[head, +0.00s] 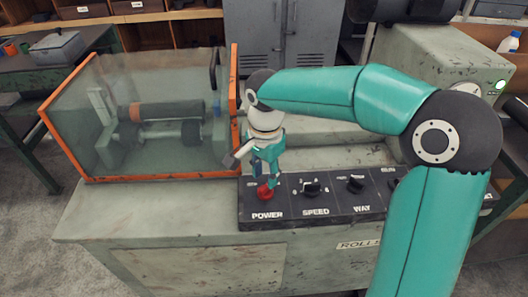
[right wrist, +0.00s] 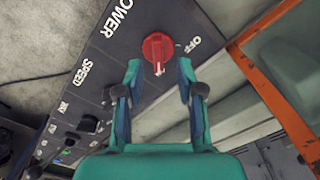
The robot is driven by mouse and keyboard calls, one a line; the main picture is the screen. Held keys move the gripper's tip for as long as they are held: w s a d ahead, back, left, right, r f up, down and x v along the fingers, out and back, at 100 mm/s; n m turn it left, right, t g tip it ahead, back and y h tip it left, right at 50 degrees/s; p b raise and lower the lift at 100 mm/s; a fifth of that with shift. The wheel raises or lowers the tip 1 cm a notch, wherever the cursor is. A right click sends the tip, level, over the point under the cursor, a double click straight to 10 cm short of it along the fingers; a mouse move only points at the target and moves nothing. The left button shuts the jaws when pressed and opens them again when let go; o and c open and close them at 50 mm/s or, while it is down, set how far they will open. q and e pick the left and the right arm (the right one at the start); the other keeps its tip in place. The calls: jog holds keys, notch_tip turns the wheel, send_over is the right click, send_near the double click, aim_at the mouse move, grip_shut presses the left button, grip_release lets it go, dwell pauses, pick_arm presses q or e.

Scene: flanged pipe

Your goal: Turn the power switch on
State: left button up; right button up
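The power switch is a red round knob (head: 265,193) above the word POWER at the left end of the black control panel (head: 283,213). In the right wrist view the red knob (right wrist: 157,46) has a white mark on its side toward my gripper, and the word OFF stands to its right. My right gripper (head: 267,174) points down at the knob from above. In the right wrist view its two fingers (right wrist: 159,72) are apart with nothing between the tips, and the knob lies just beyond them. I cannot tell whether they touch it. My left gripper is not in view.
A glass guard box with an orange frame (head: 108,180) stands left of my right gripper, over rollers. The SPEED knob (head: 312,189) and WAY knob (head: 355,184) sit to the right on the panel. A grey machine housing (head: 440,60) with a green light stands behind my right arm.

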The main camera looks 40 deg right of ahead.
aim_at(265, 185)
notch_tip(265, 185, up, 9)
jog(key=shift+f, duration=0.2)
dwell(0.6)
